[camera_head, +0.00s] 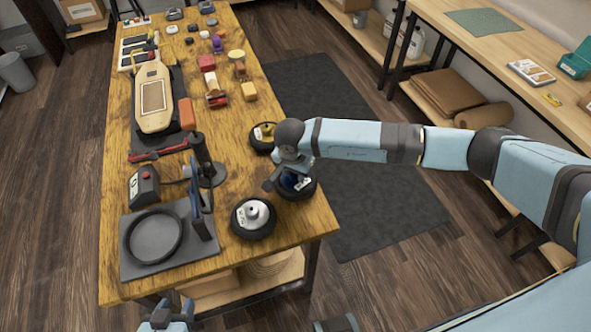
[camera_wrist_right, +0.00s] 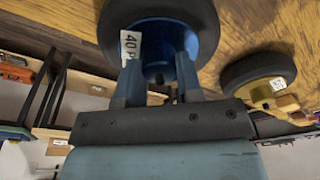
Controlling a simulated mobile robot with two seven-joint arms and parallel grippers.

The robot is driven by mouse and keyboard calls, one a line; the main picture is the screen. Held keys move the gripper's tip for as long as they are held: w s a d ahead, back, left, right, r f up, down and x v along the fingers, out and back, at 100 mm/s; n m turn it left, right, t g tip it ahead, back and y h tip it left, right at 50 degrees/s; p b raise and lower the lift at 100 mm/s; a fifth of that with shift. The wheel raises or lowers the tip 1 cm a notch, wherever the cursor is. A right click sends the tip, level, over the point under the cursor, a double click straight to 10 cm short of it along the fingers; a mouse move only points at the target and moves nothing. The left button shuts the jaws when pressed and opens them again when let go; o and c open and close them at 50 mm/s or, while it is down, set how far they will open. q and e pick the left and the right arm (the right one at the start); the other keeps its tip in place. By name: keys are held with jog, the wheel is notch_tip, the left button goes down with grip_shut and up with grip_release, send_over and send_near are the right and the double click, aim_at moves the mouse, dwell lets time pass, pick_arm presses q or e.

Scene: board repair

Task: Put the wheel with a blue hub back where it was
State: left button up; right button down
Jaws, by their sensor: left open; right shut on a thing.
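The wheel with a blue hub (camera_head: 301,192) is near the right edge of the wooden table, between two other wheels. It also shows in the right wrist view (camera_wrist_right: 160,40), with a white label reading 40 on its hub. My right gripper (camera_head: 281,180) is shut on the blue hub, and its two fingers show there in the right wrist view (camera_wrist_right: 158,65). The arm partly hides the wheel, and I cannot tell whether the tyre touches the table. My left gripper (camera_head: 168,314) is open and empty at the bottom edge of the head view, off the table's near end.
A silver-hub wheel (camera_head: 254,231) lies nearer, and a yellow-hub wheel (camera_head: 259,144) lies beyond. A grey base plate (camera_head: 134,268) with a black ring (camera_head: 153,259) is at the near left.

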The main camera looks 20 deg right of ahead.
jog(key=c, duration=0.8)
grip_release()
jog(key=shift+f, duration=0.1)
